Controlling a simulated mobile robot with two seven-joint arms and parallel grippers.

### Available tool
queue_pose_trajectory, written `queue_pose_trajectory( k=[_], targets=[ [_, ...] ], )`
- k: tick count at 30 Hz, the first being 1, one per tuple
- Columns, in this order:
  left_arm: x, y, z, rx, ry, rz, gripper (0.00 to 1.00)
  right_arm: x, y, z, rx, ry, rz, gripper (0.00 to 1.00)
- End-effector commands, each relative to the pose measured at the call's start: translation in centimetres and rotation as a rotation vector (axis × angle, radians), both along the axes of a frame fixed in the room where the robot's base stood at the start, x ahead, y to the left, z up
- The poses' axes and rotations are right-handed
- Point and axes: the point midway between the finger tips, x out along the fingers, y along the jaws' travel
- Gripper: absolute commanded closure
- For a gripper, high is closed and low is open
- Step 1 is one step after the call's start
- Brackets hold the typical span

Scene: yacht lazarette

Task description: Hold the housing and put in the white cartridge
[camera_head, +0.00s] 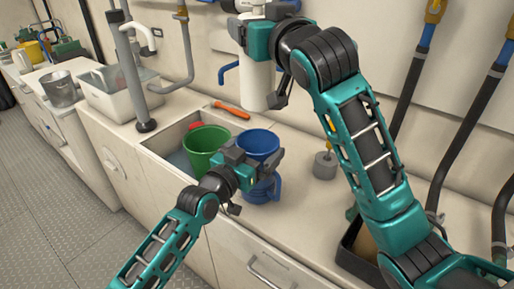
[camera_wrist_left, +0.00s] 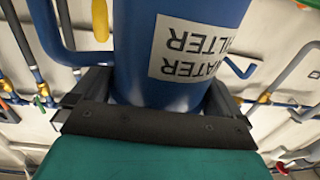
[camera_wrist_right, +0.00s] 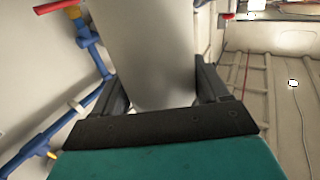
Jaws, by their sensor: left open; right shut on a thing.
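The blue housing (camera_head: 262,190) stands upright with its open top up, near the front edge of the counter. In the left wrist view its wall (camera_wrist_left: 138,62) carries a white "WATER FILTER" label. My left gripper (camera_head: 256,164) is open, with its fingers on either side of the housing. Whether they touch it is not clear. My right gripper (camera_head: 258,36) is shut on the white cartridge (camera_head: 258,86) and holds it upright above and behind the housing. The cartridge (camera_wrist_right: 155,50) fills the space between the fingers in the right wrist view.
A green bucket (camera_head: 206,146) stands in the sink (camera_head: 163,145) left of the housing. An orange-handled tool (camera_head: 232,111) lies behind. A grey cylindrical object (camera_head: 325,166) stands to the right, near a black tray (camera_head: 350,262). A white bin (camera_head: 112,98) is at the left.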

Motion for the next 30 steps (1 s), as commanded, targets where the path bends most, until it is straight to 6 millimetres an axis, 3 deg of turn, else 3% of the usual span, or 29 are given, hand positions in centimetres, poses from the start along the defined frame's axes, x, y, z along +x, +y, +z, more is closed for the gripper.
queue_pose_trajectory(
  k=[10,24,30],
  targets=[
    [0.28,-0.18,0.01,0.0,0.0,0.0,0.0,-0.01,0.01,0.05,0.0,-0.001,0.0,0.8],
    [0.26,-0.15,-0.02,0.001,0.0,0.0,0.45,-0.01,0.01,0.05,0.0,-0.001,0.0,0.8],
    [0.25,-0.14,-0.04,0.001,0.0,0.0,0.46,-0.01,0.01,0.05,0.0,-0.001,0.0,0.8]
  ],
)
